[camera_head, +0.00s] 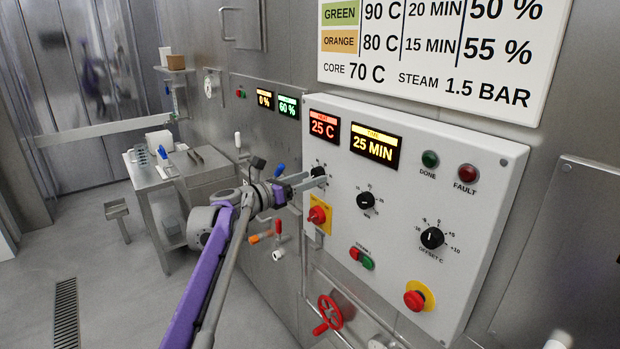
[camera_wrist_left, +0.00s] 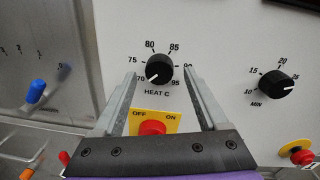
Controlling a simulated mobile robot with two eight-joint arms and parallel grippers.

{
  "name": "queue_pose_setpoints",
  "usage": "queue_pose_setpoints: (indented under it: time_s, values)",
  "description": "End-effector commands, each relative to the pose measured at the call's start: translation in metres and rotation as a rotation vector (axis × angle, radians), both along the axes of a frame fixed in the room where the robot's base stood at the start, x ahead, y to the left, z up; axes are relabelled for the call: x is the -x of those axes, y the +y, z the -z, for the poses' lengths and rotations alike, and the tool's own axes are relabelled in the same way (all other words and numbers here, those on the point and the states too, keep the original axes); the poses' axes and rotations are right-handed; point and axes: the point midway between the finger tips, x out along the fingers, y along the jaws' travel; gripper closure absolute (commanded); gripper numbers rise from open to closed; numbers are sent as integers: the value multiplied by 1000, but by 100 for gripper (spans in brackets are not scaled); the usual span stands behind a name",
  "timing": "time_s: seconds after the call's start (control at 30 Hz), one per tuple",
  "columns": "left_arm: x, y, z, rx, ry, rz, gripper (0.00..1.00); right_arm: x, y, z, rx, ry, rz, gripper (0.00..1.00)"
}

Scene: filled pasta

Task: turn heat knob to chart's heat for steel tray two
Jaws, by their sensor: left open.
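The black heat knob (camera_wrist_left: 159,68) is centred in the left wrist view, above the label HEAT C. Its white pointer mark faces lower left, near 70. In the head view the knob (camera_head: 318,171) is partly hidden by my left gripper (camera_head: 306,181). In the left wrist view the open fingers (camera_wrist_left: 160,88) reach up on either side of the knob, with gaps showing between. The wall chart (camera_head: 430,50) reads green 90 C, orange 80 C, core 70 C. The red heat display (camera_head: 324,127) reads 25 C. I cannot make out which tray is steel tray two.
The panel (camera_head: 400,225) also has a minutes knob (camera_head: 366,201), an offset knob (camera_head: 432,238), and a red switch (camera_head: 317,215) just below the heat knob. A red stop button (camera_head: 414,300) is lower right. A steel cart (camera_head: 155,200) stands at left by open floor.

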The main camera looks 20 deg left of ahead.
Motion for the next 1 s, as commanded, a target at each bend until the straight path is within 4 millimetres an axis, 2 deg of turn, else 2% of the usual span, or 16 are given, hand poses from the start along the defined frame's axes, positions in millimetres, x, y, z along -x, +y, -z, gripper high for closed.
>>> queue_pose_setpoints:
  time_s: [0.37, 0.47, 0.8, 1.0]
  values:
    - [-6, -5, 0, -1, -1, 0, 24, 0, 0, -1, 0, 0, 0, 100]
    - [-6, -5, 0, -1, -1, 0, 39, 0, 0, -1, 0, 0, 0, 100]
    - [-6, -5, 0, -1, -1, 0, 100, 0, 0, -1, 0, 0, 0, 100]
    - [-6, -5, 0, -5, -3, 0, 100, 0, 0, -1, 0, 0, 0, 100]
